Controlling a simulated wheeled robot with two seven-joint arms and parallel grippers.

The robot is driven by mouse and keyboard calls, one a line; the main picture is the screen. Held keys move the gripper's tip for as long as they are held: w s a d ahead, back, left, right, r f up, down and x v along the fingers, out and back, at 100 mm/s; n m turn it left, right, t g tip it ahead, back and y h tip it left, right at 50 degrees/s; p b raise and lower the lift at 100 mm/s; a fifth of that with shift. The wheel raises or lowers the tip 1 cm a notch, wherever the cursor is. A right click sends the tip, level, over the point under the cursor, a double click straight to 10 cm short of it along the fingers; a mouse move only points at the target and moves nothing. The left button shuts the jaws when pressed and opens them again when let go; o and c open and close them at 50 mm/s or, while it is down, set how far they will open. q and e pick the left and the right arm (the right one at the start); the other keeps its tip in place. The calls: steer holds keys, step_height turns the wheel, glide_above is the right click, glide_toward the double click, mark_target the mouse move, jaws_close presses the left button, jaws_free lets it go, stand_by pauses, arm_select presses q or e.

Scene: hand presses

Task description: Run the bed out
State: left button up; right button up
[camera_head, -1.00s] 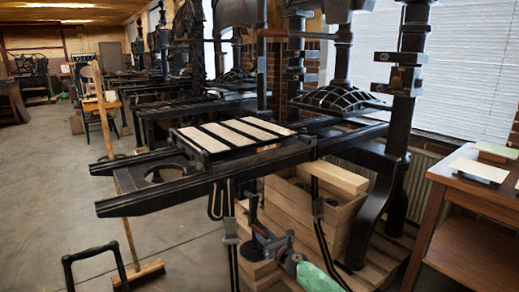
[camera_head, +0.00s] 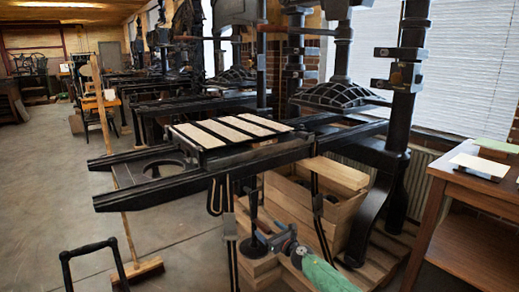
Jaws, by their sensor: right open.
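The press bed (camera_head: 204,146) is a dark flat frame with pale strips between black bars. It lies on two long dark rails (camera_head: 150,196), out to the left of the domed platen (camera_head: 340,96). Bare rail shows to its left. Below the rails a dark upright bar with a round foot (camera_head: 253,248) shows beside my right gripper; I cannot tell if it is the crank handle. My right gripper (camera_head: 277,236) is open at the end of my green arm, close to this bar. Contact is not clear. My left gripper is out of view.
A wooden table (camera_head: 445,178) with paper stacks stands at the right. A broom (camera_head: 138,271) stands at the left, near a black U-shaped handle (camera_head: 90,249). Other presses line the back; the left floor is open.

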steer(key=p+v, duration=0.2)
steer(key=v, duration=0.7)
stand_by(0.6)
steer(key=shift+a, duration=0.15)
